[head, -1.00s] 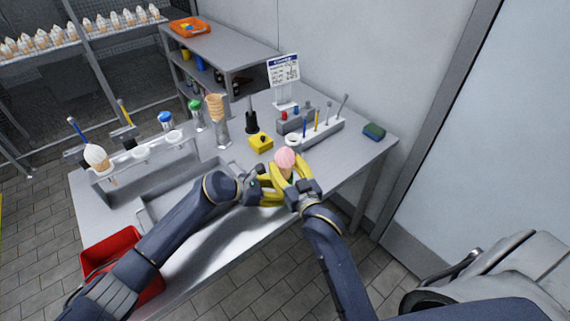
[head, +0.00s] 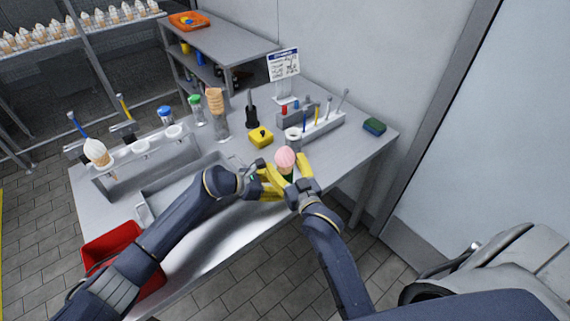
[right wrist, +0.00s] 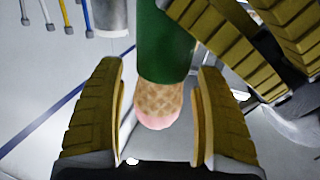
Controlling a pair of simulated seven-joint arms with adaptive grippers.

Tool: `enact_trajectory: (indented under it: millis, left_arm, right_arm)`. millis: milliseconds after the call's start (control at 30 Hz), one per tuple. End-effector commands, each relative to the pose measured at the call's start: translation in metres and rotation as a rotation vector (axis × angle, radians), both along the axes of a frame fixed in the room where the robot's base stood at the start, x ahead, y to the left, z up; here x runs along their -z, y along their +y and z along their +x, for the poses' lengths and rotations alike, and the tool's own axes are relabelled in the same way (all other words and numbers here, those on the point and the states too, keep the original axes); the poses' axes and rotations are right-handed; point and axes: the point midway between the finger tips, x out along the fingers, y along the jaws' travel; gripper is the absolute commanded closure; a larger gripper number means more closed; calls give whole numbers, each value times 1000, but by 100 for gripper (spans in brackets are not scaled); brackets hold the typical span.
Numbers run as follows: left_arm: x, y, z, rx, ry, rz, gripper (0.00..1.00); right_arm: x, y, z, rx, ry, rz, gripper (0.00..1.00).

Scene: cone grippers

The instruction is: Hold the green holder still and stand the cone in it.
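The green holder (right wrist: 165,45) shows in the right wrist view, with the cone (right wrist: 158,100) standing in its mouth. That view is upside down, so the cone's pink top (right wrist: 158,120) points down there. In the head view the pink top (head: 285,157) sits above the dark green holder (head: 288,179). My right gripper (right wrist: 158,105) is open, with a finger on each side of the cone and a gap at both. My left gripper's yellow fingers (head: 275,183) lie beside the holder. Their tips are partly hidden, so I cannot tell whether they close on it.
A yellow block (head: 261,137) and a grey block with upright rods (head: 318,130) stand behind. A rack (head: 145,156) holding another cone (head: 97,151) is at left. A red bin (head: 112,243) hangs by the table's front left. The table's right end is fairly clear.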

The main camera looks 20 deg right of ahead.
Motion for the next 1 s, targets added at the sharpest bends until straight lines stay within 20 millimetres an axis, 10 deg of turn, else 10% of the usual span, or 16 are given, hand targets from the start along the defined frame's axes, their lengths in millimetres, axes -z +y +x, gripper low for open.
enact_trajectory:
  millis: [433, 1000]
  left_arm:
    - [1, 0, 0, 0, 1, 1, 87]
    - [1, 0, 0, 0, 1, 1, 87]
  right_arm:
    - [1, 0, -10, 0, 2, 0, 25]
    - [0, 0, -96, 0, 1, 0, 25]
